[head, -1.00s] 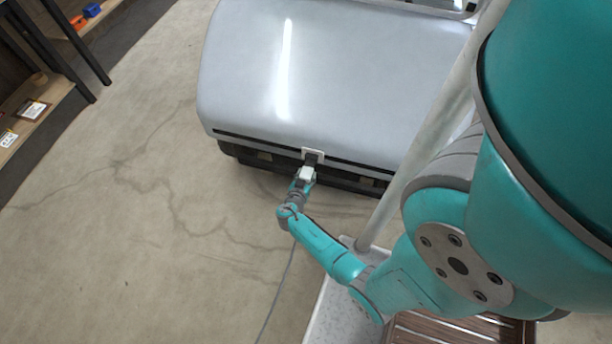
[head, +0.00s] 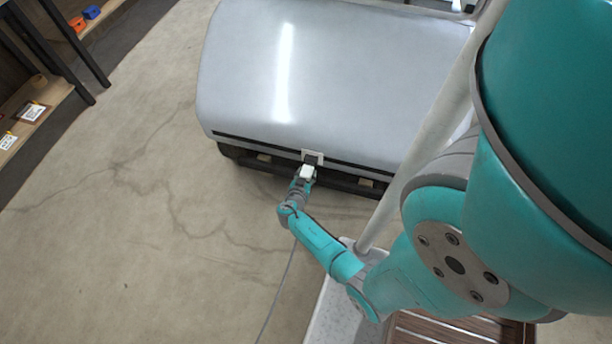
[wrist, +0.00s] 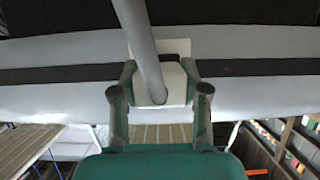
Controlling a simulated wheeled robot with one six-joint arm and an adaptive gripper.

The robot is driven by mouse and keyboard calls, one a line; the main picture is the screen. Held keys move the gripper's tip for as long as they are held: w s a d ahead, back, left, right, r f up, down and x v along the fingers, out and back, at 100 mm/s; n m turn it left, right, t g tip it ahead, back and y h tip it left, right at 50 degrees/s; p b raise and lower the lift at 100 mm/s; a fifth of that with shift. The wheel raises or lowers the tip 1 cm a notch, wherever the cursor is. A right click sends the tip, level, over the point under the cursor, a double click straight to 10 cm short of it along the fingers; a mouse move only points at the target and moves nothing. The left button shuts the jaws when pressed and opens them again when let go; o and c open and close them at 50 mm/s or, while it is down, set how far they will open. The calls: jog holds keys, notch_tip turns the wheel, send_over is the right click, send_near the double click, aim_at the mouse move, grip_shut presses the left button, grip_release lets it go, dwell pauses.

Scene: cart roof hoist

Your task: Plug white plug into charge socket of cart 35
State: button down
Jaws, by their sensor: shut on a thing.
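The grey cart (head: 290,75) fills the top of the head view, with a small socket (head: 312,158) in a pale frame on its near side. My gripper (head: 306,177) is shut on the white plug (head: 307,172), right in front of that socket. In the wrist view the white plug (wrist: 165,85) sits between the two fingers of my gripper (wrist: 160,92), with a grey cable running up from it. A pale plate (wrist: 180,46) on the cart shows behind the plug. No cart number is readable.
The cable (head: 281,290) trails down across the concrete floor. A light pole (head: 430,135) stands right of my forearm. Shelves (head: 35,115) with small items stand at the far left. The floor left of the cart is clear.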

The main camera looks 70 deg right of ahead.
jog(key=shift+d, duration=0.95)
jog(key=c, duration=0.5)
grip_release()
jog(key=shift+a, duration=0.1)
jog(key=w+v, duration=0.1)
jog(key=v, duration=1)
jog(key=shift+s+a+r, duration=0.15)
jog(key=shift+s+a, duration=0.25)
jog(key=shift+s, duration=0.05)
